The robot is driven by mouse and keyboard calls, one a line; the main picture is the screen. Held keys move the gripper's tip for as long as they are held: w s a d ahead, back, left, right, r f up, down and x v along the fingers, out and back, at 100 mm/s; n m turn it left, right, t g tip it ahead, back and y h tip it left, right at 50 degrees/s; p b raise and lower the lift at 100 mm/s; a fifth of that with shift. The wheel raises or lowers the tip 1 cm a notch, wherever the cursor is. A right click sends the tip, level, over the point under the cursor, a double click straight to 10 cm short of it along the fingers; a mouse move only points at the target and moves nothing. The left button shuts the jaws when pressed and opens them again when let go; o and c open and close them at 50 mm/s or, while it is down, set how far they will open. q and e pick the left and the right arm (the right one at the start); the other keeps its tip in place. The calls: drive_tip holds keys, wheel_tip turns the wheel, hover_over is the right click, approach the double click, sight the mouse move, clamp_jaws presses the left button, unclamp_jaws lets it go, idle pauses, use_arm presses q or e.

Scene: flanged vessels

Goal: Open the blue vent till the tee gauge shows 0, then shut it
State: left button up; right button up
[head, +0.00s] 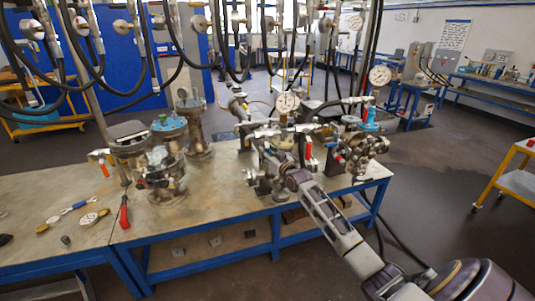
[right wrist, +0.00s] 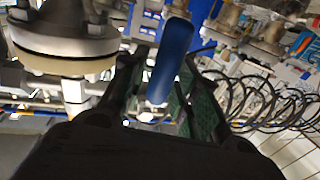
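My right arm reaches in from the lower right. Its gripper (head: 264,140) is among the fittings at the middle of the bench, where parts overlap and its fingers are hard to make out. In the right wrist view, a blue handle (right wrist: 172,60) stands between the spread fingers of the right gripper (right wrist: 165,98), with gaps beside it. I cannot tell whether it touches a finger. A round white gauge (head: 287,102) stands above the middle fittings and another (head: 380,75) farther right. Their needles are too small to read. I cannot tell which is the tee gauge. My left gripper is not in view.
A flanged vessel (head: 160,175) stands at the bench's left, with a red lever (head: 124,214) beside it. Loose gauges and tools (head: 88,219) lie on the left bench. Black hoses hang overhead. A flange (right wrist: 65,35) is close left of the fingers in the wrist view.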

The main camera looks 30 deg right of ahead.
clamp_jaws()
